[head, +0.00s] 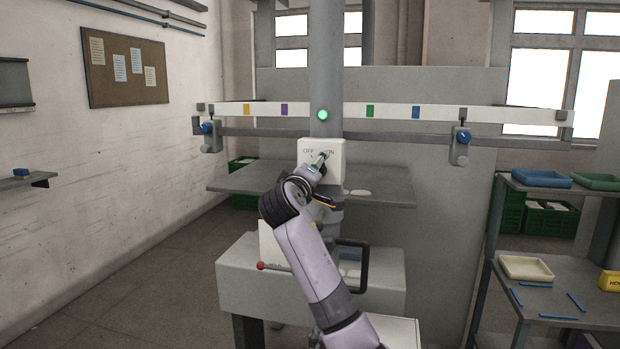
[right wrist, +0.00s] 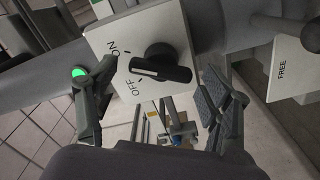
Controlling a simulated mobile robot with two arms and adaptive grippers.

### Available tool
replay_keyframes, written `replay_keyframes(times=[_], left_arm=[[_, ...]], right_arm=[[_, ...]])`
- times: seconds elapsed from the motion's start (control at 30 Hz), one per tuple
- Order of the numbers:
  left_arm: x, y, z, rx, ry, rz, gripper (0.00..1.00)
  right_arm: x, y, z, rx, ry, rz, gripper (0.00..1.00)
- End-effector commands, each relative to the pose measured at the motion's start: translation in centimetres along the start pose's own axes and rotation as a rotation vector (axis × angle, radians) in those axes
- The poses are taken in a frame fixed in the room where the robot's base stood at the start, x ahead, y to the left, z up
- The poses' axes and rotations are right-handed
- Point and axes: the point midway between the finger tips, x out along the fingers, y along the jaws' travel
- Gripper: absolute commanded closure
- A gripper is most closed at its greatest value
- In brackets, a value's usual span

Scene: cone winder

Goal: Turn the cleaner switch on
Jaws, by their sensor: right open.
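The cleaner switch is a white plate (head: 337,172) on the grey column, marked OFF on the left and ON on the right. The plate (right wrist: 104,38) fills the upper middle of the right wrist view. Its black knob (right wrist: 165,66) has a white pointer line, whose end lies between the ON and OFF marks. My right gripper (head: 319,166) is in front of the plate and partly covers it and the knob. In the right wrist view the right gripper (right wrist: 158,97) is open, one finger on each side of the knob, with nothing between the fingertips. My left gripper is not in view.
A green lamp (head: 323,115) glows on the column above the plate. A white panel marked FREE (right wrist: 293,72) is at the right of the wrist view. A grey shelf (head: 385,190) lies beside the switch. A rack with trays (head: 526,268) stands at the right.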

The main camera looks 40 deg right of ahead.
Motion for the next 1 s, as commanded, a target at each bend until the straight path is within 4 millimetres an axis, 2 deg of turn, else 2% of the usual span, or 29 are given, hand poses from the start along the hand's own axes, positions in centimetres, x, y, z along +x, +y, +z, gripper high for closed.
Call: replay_keyframes(times=[0.17,0.4,0.6,0.77,1.0], left_arm=[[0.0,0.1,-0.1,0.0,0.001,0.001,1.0],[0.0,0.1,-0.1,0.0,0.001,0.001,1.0],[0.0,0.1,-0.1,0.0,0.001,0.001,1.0],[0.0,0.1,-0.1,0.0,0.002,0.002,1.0],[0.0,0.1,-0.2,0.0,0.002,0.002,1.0]], right_arm=[[-2.4,-0.1,-0.1,0.001,0.003,0.0,0.27],[-7.6,-0.2,-0.1,0.001,0.004,-0.003,0.27],[-10.7,-0.2,0.0,0.0,0.001,-0.002,0.27],[-11.7,-0.1,0.0,0.0,0.001,-0.003,0.27],[-11.8,-0.1,0.0,-0.001,0.0,-0.002,0.27]])
